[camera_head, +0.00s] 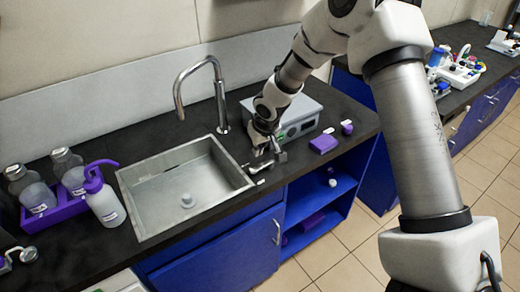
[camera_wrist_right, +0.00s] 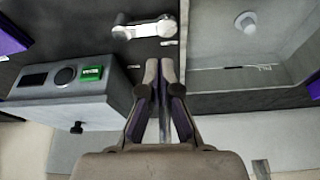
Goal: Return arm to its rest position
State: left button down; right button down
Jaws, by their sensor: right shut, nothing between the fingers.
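A small metal fitting (camera_wrist_right: 143,29) lies on the counter ahead of the fingertips. My left gripper is in neither view.
A chrome faucet (camera_head: 217,100) stands behind the sink. A purple block (camera_head: 323,143) lies right of the gripper. Blue open shelves (camera_head: 308,205) are below. Tiled floor (camera_head: 335,245) is clear.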

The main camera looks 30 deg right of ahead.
jog(key=shift+p+v, duration=0.4)
jog(key=shift+v, duration=0.65)
jog(key=shift+w+r, duration=0.1)
